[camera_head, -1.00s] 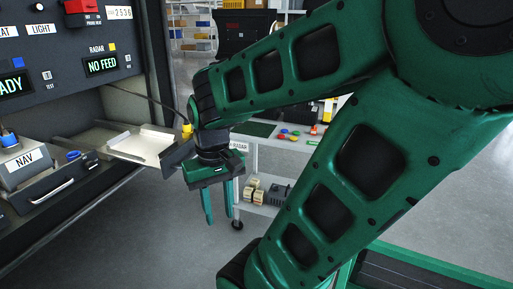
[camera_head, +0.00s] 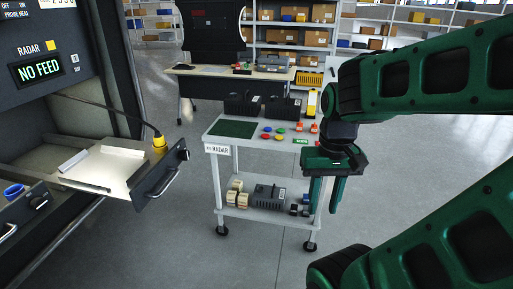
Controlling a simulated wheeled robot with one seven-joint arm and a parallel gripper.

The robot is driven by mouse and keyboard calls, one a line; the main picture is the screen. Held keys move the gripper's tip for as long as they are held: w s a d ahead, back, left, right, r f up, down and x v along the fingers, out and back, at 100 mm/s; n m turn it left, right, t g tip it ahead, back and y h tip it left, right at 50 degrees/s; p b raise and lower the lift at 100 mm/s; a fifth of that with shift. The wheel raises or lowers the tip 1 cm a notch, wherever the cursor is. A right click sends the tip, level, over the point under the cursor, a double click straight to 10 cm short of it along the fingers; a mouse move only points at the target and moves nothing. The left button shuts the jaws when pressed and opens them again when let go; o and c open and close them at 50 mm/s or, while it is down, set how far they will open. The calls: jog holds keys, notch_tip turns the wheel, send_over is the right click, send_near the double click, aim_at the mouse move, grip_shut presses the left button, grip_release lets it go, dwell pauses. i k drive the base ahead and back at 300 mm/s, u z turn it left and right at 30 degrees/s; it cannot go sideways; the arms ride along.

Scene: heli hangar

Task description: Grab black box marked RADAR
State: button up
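Two black boxes stand side by side at the back of the white cart's (camera_head: 226,178) top shelf, a left black box (camera_head: 241,104) and a right black box (camera_head: 283,107). A dark grey box (camera_head: 268,196) lies on the lower shelf. I cannot read a RADAR marking on any of these boxes. My gripper (camera_head: 326,196) points down in front of the cart's right end. Its two fingers are apart with nothing between them.
An open drawer (camera_head: 112,165) with a yellow connector juts out at left, under a NO FEED display (camera_head: 38,71). The cart top has a green mat (camera_head: 232,128) and several coloured caps (camera_head: 273,132). A desk (camera_head: 215,72) and shelves stand behind. Floor between drawer and cart is clear.

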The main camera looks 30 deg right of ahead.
aim_at(287, 108)
jog(key=z, duration=0.35)
jog(key=i, duration=1.35)
jog(key=z, duration=0.45)
jog(key=i, duration=0.65)
jog(key=z, duration=0.55)
jog(key=k, duration=0.2)
jog(key=u, duration=0.05)
